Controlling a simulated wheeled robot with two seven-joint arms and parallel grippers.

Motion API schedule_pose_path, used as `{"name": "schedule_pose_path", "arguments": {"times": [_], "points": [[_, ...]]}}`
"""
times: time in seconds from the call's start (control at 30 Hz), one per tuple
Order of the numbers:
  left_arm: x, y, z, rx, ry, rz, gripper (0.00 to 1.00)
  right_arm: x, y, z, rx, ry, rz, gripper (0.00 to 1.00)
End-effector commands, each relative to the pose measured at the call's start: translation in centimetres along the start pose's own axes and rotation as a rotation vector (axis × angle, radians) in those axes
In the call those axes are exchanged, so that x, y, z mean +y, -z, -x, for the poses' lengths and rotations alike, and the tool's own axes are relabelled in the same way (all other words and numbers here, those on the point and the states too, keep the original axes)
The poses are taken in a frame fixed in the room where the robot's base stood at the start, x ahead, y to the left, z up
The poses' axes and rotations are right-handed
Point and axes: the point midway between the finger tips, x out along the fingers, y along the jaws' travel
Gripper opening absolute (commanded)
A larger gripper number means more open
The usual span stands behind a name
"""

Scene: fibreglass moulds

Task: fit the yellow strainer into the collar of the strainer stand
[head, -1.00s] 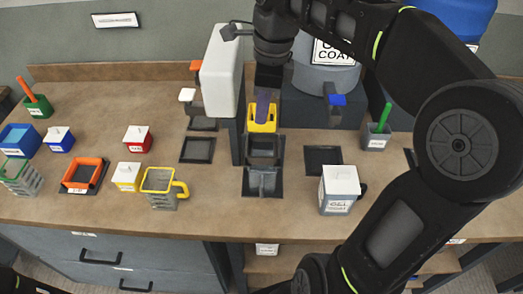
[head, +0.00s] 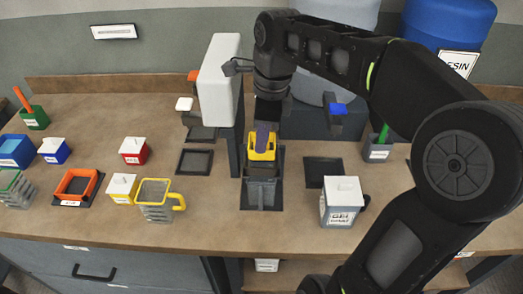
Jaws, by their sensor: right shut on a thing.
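The yellow strainer (head: 262,154) is held by my right gripper (head: 264,140), which is shut on it and points down from above. The strainer stand (head: 263,192) is the grey piece on a dark base right below, in the middle of the bench. The strainer is in line with the stand's upper part and hides most of the collar. I cannot tell whether the strainer touches the collar or is seated in it. My left gripper is not in view.
A tall white block (head: 218,85) stands close to the left of my right gripper. A yellow-handled grey cup (head: 157,205) is at the left, and a lidded grey pot (head: 342,205) at the right. Bare bench lies between the cup and the stand.

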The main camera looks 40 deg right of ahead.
Motion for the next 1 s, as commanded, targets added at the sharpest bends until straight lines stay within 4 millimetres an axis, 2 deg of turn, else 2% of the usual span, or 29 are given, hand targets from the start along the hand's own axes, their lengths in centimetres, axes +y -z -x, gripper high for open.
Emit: {"name": "schedule_pose_path", "arguments": {"times": [0.33,0.73,0.77,1.0], "points": [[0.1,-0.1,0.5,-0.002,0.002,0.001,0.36,0.1,0.5,-3.5,0.001,-0.002,0.000,0.00],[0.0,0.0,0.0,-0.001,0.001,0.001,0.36,0.0,0.5,-4.2,0.000,0.000,0.000,0.00],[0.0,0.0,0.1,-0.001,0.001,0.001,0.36,0.0,0.5,-4.1,0.000,0.000,0.000,0.10],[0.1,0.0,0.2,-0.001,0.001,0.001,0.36,0.0,0.5,-4.0,0.000,-0.001,0.000,0.30]]}}
